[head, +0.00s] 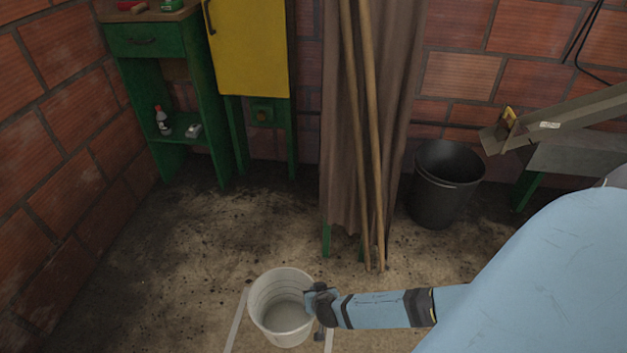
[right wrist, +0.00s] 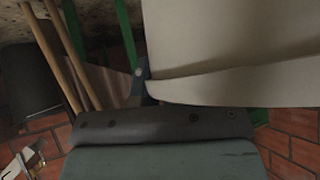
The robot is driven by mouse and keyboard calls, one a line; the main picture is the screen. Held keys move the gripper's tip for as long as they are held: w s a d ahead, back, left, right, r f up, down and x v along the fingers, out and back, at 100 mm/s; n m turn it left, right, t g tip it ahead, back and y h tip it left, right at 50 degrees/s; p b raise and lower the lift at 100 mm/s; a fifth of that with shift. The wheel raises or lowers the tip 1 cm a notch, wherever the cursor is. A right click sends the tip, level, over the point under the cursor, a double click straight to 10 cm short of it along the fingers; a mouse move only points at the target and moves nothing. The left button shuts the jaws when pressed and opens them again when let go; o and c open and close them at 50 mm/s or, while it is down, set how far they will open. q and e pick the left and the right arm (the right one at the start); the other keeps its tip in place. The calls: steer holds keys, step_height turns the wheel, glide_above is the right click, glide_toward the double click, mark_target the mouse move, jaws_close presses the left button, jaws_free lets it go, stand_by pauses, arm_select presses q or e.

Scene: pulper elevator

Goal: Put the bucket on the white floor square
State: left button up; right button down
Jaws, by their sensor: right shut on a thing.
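The white bucket (head: 269,327) is upright at the bottom middle of the head view. It also fills the upper right of the right wrist view (right wrist: 235,45). My right gripper (head: 318,301) is shut on the right side of the bucket at its rim; one finger (right wrist: 140,88) shows against the bucket wall in the right wrist view. The white floor square (head: 236,320) shows as pale lines left and right of the bucket. The bucket appears over the area between these lines, hiding part of it. I cannot tell whether the bucket touches the floor. My left gripper is not in view.
A black bin (head: 442,190) stands at the right behind the bucket. Two wooden poles (head: 371,150) lean by a brown curtain (head: 332,190). A green shelf (head: 180,110) and yellow cabinet (head: 250,50) stand at the back left. Stained floor at the left is clear.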

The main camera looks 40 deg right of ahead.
step_height(320, 180, down, 11)
steer(key=b, duration=0.5)
steer(key=shift+r, duration=0.15)
steer(key=c, duration=1.2)
jaws_free()
steer(key=shift+r, duration=0.1)
steer(key=shift+c, duration=0.2)
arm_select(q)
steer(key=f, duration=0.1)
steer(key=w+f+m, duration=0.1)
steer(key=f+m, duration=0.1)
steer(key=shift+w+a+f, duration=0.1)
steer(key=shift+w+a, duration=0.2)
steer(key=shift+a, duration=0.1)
arm_select(e)
steer(key=shift+r, duration=0.1)
